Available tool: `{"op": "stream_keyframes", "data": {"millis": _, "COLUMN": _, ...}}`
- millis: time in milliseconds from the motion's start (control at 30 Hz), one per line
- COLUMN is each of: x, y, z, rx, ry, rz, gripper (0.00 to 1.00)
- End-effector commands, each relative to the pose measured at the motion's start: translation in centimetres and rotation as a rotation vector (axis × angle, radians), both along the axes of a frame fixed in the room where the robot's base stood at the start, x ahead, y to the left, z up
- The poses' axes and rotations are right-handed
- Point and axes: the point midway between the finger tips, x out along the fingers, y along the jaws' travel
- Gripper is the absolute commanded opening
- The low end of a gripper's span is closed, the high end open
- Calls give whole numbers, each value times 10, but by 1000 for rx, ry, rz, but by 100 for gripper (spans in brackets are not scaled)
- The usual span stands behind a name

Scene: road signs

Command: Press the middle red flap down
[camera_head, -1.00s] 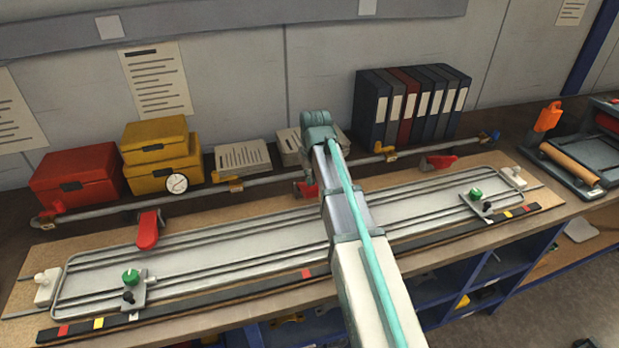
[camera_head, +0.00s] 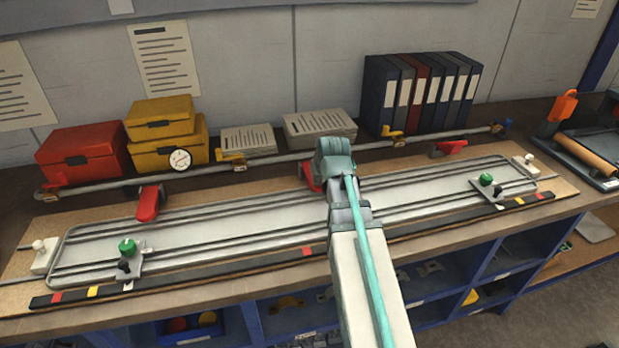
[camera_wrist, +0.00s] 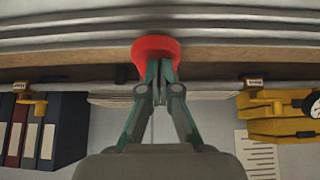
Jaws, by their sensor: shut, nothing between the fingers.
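The middle red flap (camera_head: 309,177) hangs from the long rail (camera_head: 285,159) at the back of the bench, partly hidden behind my arm in the head view. In the wrist view the flap (camera_wrist: 156,46) shows as a rounded red end at my fingertips. My gripper (camera_wrist: 157,82) is shut with nothing between its fingers. Its tips overlap the flap in the wrist view; I cannot tell whether they touch it. The head view hides the fingertips behind my arm. A left red flap (camera_head: 148,204) and a right red flap (camera_head: 449,148) are on the same rail.
A long metal tray (camera_head: 230,230) lies in front of the rail, with green-knobbed clamps (camera_head: 127,248) near its ends. Behind the rail stand a red box (camera_head: 83,152), yellow boxes (camera_head: 165,150), paper stacks (camera_head: 320,126) and binders (camera_head: 420,95).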

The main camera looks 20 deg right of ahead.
Motion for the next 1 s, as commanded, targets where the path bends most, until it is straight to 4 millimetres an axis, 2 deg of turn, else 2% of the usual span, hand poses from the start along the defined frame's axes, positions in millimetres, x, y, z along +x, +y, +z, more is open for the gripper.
{"op": "stream_keyframes", "data": {"millis": 233, "x": -3, "y": 1, "z": -9, "rx": 0, "ry": 3, "rz": 1, "gripper": 0}}
{"op": "stream_keyframes", "data": {"millis": 733, "x": -6, "y": 1, "z": -13, "rx": 1, "ry": 12, "rz": 1, "gripper": 0}}
{"op": "stream_keyframes", "data": {"millis": 867, "x": -6, "y": 2, "z": -8, "rx": 1, "ry": 10, "rz": 1, "gripper": 0}}
{"op": "stream_keyframes", "data": {"millis": 1000, "x": -5, "y": 2, "z": 10, "rx": -1, "ry": 4, "rz": 2, "gripper": 0}}
